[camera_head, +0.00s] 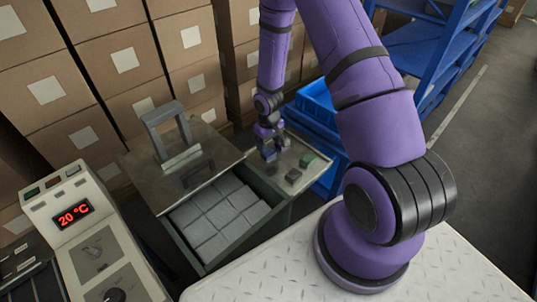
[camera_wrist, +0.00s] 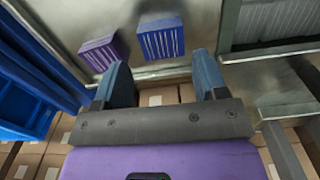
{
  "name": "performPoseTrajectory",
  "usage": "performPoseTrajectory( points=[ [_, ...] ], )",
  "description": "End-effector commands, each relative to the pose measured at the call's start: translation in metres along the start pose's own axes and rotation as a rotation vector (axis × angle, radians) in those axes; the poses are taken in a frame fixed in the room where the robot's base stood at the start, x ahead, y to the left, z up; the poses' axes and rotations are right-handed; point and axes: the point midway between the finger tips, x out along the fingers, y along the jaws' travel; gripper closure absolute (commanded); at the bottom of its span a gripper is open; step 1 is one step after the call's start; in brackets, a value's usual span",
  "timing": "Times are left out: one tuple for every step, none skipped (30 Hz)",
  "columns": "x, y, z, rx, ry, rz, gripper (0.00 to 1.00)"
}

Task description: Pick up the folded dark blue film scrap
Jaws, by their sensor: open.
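In the wrist view, a dark blue folded piece with pale stripes (camera_wrist: 161,38) lies on a steel surface, just beyond and between my fingertips. A purple striped piece (camera_wrist: 100,52) lies beside it on the left. My gripper (camera_wrist: 161,66) is open, with nothing between its fingers. In the head view, my gripper (camera_head: 269,156) hangs over the left part of the steel top. A small dark piece (camera_head: 293,176) and a green piece (camera_head: 306,160) lie to its right there. Their colours differ from the wrist view, so I cannot surely match them.
An open drawer of grey blocks (camera_head: 222,217) lies front left of my gripper, below a steel lid with a handle (camera_head: 165,115). Blue crates (camera_head: 318,102) stand behind and right of the steel top (camera_head: 313,148). Stacked cartons (camera_head: 123,60) close off the back.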

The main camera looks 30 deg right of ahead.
Motion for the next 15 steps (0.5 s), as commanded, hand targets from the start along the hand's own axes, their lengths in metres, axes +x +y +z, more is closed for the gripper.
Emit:
performPoseTrajectory(
  points=[
    [0.008,-0.001,0.001,-0.001,-0.003,-0.001,0.34],
    [0.012,-0.001,0.002,0.0,-0.003,0.0,0.34],
    [0.018,-0.002,0.002,0.0,-0.004,0.0,0.34],
    [0.022,-0.003,0.003,-0.001,-0.004,-0.001,0.34],
    [0.025,-0.003,0.003,-0.002,-0.003,-0.001,0.34],
    [0.03,-0.003,0.002,-0.002,-0.003,-0.001,0.34],
    [0.034,-0.003,0.003,-0.002,-0.003,-0.001,0.34],
    [0.036,-0.003,0.002,-0.001,-0.003,0.0,0.34],
    [0.039,-0.003,0.002,-0.001,-0.002,0.0,0.34],
    [0.041,-0.002,0.002,-0.001,-0.002,0.0,0.34],
    [0.042,-0.002,0.002,0.0,-0.001,0.0,0.34],
    [0.043,-0.002,0.002,0.0,-0.001,0.0,0.34],
    [0.044,-0.002,0.002,0.0,-0.001,0.0,0.34],
    [0.044,-0.002,0.002,0.0,0.0,0.0,0.34],
    [0.044,-0.002,0.002,0.0,0.0,0.0,0.34]
  ],
)
